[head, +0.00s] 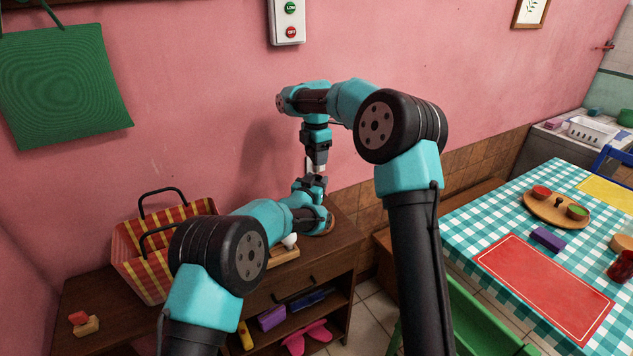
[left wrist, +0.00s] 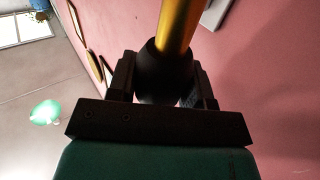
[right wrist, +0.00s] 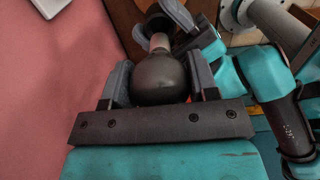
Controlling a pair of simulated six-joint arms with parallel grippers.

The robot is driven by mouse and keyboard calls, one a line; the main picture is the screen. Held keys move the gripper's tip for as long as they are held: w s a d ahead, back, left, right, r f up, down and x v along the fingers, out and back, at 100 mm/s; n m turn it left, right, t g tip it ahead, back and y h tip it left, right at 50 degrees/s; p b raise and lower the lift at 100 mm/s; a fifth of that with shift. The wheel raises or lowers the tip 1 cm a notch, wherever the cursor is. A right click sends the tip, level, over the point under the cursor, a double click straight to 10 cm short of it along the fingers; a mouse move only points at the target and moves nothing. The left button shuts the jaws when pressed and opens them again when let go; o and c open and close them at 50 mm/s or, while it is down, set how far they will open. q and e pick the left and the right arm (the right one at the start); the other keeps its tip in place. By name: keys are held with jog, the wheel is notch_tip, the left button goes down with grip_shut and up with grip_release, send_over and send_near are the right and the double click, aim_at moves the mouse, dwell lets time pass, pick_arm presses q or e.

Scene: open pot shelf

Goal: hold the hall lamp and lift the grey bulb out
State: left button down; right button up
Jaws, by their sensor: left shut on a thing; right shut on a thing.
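The hall lamp is mostly hidden behind my arms in the head view. My left gripper (head: 312,184) is shut on its dark socket part (left wrist: 165,80), and a gold cylinder (left wrist: 178,30) runs out from that part in the left wrist view. My right gripper (head: 317,160) points down just above my left one. It is shut on the round dark grey bulb (right wrist: 160,80). A pale neck (right wrist: 159,42) shows between the bulb and a dark round part beyond it in the right wrist view. I cannot tell whether the neck is still seated.
A white bulb (head: 290,240) sits by a wooden tray (head: 285,256) on the brown cabinet (head: 340,250). A red and yellow checked basket (head: 135,255) stands left of it. The pink wall is close behind. A table with a checked cloth (head: 480,225) stands at right.

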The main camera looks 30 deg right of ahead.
jog(key=shift+r, duration=1.6)
pick_arm(q)
jog(key=shift+c, duration=2.3)
grip_release()
jog(key=v, duration=1.2)
jog(key=shift+r, duration=0.1)
